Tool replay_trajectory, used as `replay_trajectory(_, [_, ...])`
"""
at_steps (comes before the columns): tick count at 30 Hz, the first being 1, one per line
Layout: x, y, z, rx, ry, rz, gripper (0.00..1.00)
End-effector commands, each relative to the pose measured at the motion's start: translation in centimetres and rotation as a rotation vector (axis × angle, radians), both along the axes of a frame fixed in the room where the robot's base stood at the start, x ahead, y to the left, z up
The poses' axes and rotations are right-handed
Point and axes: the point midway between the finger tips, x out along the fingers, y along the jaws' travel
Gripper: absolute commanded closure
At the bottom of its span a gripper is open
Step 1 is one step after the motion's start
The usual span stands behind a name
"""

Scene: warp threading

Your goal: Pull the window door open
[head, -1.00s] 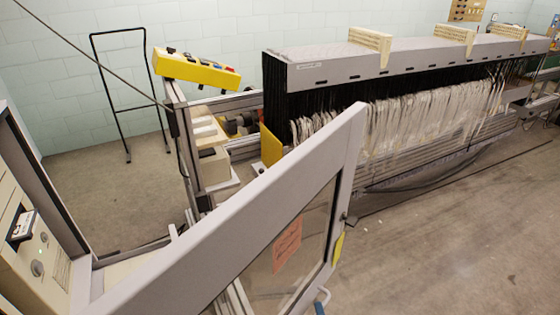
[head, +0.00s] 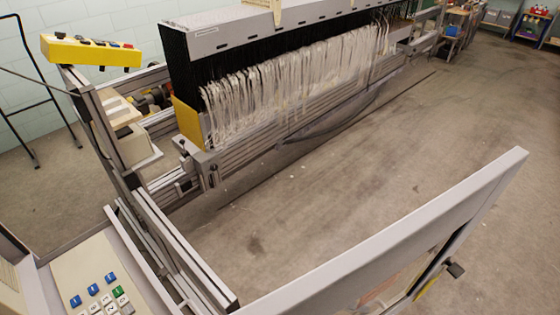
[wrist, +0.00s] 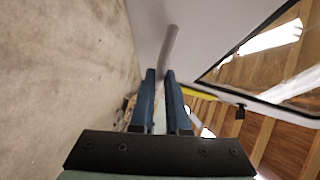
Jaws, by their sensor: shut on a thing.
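The window door (head: 400,232) is a pale grey frame with a glass pane. It stands swung out from the machine, across the lower right of the head view. In the wrist view its pale frame (wrist: 215,25) and dark-edged pane (wrist: 262,62) fill the upper right. A grey bar handle (wrist: 170,45) stands out from the frame. My gripper (wrist: 160,74) has two blue fingers, close together at the lower end of the handle and shut on it. The exact contact is partly hidden. My gripper does not show in the head view.
The keypad panel (head: 100,285) and grey rails (head: 175,245) are at the lower left. The machine with white warp threads (head: 300,80) stands behind, with a yellow control box (head: 90,50) at its left. Bare floor (head: 330,190) lies between machine and door.

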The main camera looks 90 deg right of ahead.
Motion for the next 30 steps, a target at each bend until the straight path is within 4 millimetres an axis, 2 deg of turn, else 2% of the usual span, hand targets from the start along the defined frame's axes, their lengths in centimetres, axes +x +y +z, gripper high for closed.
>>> replay_trajectory(7, [-0.7,1.8,0.1,-0.003,0.002,-0.041,1.00])
replay_trajectory(20, [-0.7,2.1,0.1,-0.003,0.002,-0.048,1.00])
replay_trajectory(21, [-0.7,2.1,0.1,-0.003,0.002,-0.047,0.85])
replay_trajectory(26, [-0.7,2.1,0.1,-0.002,0.001,-0.048,0.57])
replay_trajectory(30, [-0.7,2.1,0.0,-0.002,0.001,-0.047,0.57])
